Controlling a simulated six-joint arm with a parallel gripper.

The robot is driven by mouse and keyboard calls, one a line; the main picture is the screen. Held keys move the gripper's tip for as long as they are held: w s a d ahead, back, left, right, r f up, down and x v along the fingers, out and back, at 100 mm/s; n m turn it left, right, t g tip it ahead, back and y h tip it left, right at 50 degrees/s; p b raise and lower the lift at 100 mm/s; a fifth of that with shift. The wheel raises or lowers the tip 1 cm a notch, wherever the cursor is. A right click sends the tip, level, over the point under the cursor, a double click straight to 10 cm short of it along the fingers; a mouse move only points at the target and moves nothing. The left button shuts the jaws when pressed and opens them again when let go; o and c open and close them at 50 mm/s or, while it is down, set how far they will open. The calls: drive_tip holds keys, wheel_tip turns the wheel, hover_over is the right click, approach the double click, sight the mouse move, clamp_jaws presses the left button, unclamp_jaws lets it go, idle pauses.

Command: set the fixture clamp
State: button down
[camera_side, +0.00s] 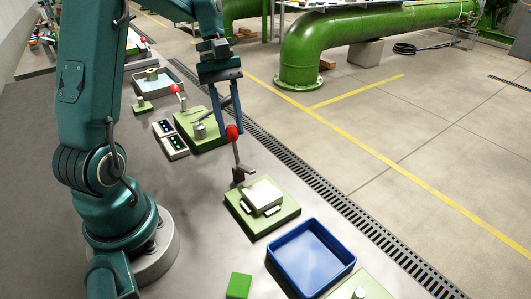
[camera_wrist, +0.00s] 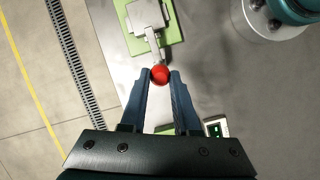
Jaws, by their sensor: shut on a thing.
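The fixture clamp has a red ball knob (camera_side: 232,132) on a dark lever (camera_side: 236,155), which stands nearly upright from a block at the back edge of a green fixture base (camera_side: 262,222). A pale rectangular part (camera_side: 263,194) sits on that base. My gripper (camera_side: 231,131) is shut on the red knob, with a finger on each side of it. In the wrist view the knob (camera_wrist: 160,74) sits between the fingertips of my gripper (camera_wrist: 160,76), and the green base (camera_wrist: 172,32) with the pale part (camera_wrist: 147,17) lies beyond it.
A blue tray (camera_side: 310,258) and a small green block (camera_side: 239,286) lie in front. A grey tray (camera_side: 157,78) is farther back. The table edge runs along the right.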

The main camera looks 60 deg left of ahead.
drive_tip(key=a+f+h, duration=0.4)
drive_tip(key=a+h, duration=0.1)
drive_tip(key=h, duration=0.3)
drive_tip(key=shift+a, duration=0.25)
idle(0.5)
drive_tip(key=c, duration=0.6)
unclamp_jaws()
drive_tip(key=shift+c, duration=0.2)
drive_tip(key=shift+r, duration=0.15)
